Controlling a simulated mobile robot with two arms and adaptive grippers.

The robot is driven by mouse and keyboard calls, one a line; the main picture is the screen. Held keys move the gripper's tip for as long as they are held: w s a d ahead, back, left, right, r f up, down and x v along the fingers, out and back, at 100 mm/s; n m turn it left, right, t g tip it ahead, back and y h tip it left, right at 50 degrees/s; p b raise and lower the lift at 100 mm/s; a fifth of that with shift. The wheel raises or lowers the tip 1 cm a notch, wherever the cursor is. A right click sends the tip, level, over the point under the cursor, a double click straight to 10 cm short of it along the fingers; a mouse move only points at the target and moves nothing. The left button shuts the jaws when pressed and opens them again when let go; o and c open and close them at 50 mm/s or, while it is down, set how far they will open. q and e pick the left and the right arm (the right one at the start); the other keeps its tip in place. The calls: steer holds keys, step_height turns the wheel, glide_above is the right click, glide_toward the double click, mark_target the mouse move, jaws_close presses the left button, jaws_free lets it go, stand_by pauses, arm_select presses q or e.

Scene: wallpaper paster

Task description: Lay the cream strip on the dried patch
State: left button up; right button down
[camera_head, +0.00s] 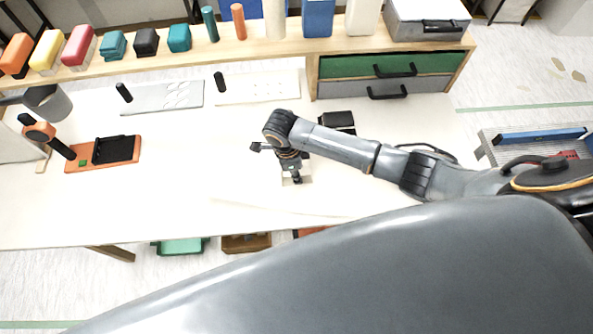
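My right arm comes in from the right, and its gripper (296,178) points down at the middle of the worktable (60,205). A small pale piece shows right beside the fingertips; I cannot tell whether it is gripped. The fingers are too small and dark to tell open from shut. A faint pale sheet edge (255,203) runs across the table in front of the gripper; I cannot tell whether this is the cream strip. I cannot make out a dried patch. My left gripper is not in view.
Two pale boards with black handles, one grey-white (150,97) and one cream (235,90), lie behind the gripper. A black box (338,120) is behind it at right. An orange tool base (90,158) sits at left. A shelf (275,52) spans the back. The middle-left is clear.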

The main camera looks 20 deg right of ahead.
steer(key=shift+f, duration=0.15)
steer(key=c, duration=1.1)
jaws_free()
steer(key=shift+c, duration=0.2)
step_height(320, 180, up, 12)
steer(key=a, duration=0.1)
steer(key=shift+w+a+b, duration=0.3)
steer(key=shift+a+b, duration=0.05)
steer(key=shift+a, duration=0.05)
